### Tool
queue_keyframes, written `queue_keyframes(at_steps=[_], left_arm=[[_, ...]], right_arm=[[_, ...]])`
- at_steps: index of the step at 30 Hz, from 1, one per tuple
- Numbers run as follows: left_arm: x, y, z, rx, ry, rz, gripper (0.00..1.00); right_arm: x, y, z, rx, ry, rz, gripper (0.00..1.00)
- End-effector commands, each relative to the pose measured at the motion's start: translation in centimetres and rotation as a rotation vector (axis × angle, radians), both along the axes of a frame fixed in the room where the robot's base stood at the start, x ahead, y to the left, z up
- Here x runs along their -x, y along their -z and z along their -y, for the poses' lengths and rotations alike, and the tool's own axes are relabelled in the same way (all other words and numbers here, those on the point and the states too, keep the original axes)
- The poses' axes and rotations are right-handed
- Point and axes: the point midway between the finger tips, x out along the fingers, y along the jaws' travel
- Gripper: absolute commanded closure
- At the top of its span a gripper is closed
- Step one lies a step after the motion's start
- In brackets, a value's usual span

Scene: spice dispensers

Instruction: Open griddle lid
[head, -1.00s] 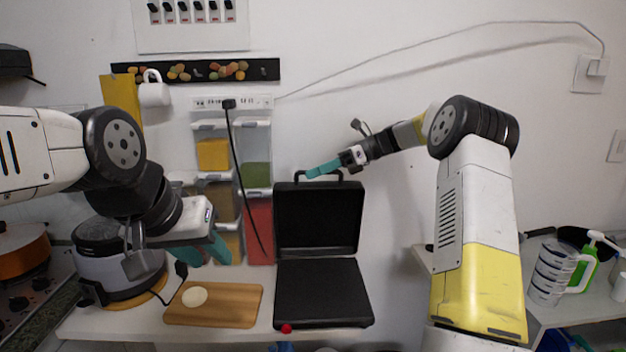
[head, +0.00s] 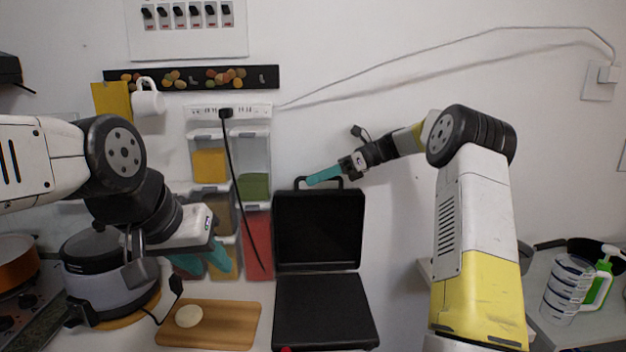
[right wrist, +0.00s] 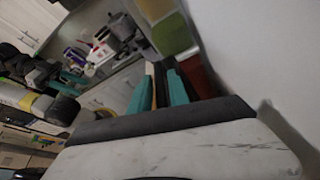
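The black griddle stands on the counter with its lid (head: 318,230) raised about upright against the wall side and its base plate (head: 322,308) exposed. The lid's handle (head: 300,184) is at the top edge. My right gripper (head: 325,175) is at the handle, its teal fingers lying along it in the head view; contact is unclear. In the right wrist view, the right gripper's fingers (right wrist: 161,90) are apart, with dark and tan shapes seen between them. My left gripper (head: 205,262) is open and empty, left of the griddle and above the cutting board.
A wooden cutting board (head: 232,322) with a pale round piece (head: 189,316) lies left of the griddle. A pot-like cooker (head: 105,275) is farther left. Spice dispensers (head: 254,165) hang on the wall behind, with a black cable (head: 234,175) in front.

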Motion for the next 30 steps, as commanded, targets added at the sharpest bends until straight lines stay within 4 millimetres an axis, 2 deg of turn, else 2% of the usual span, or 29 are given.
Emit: queue_keyframes(at_steps=[10,17,26,30], left_arm=[[0.0,0.0,0.0,0.000,0.000,0.000,0.64],[0.0,0.0,0.0,0.000,0.000,0.000,0.64],[0.0,0.0,0.0,0.000,0.000,0.000,0.64],[0.0,0.0,0.0,0.000,0.000,0.000,0.64]], right_arm=[[0.0,-0.6,0.0,0.000,0.001,0.001,0.78],[0.0,-3.9,0.0,0.000,0.000,0.003,0.78],[4.8,-4.1,-0.3,0.001,0.001,-0.001,0.78],[7.8,-4.3,-0.6,0.001,0.002,-0.001,0.78]])
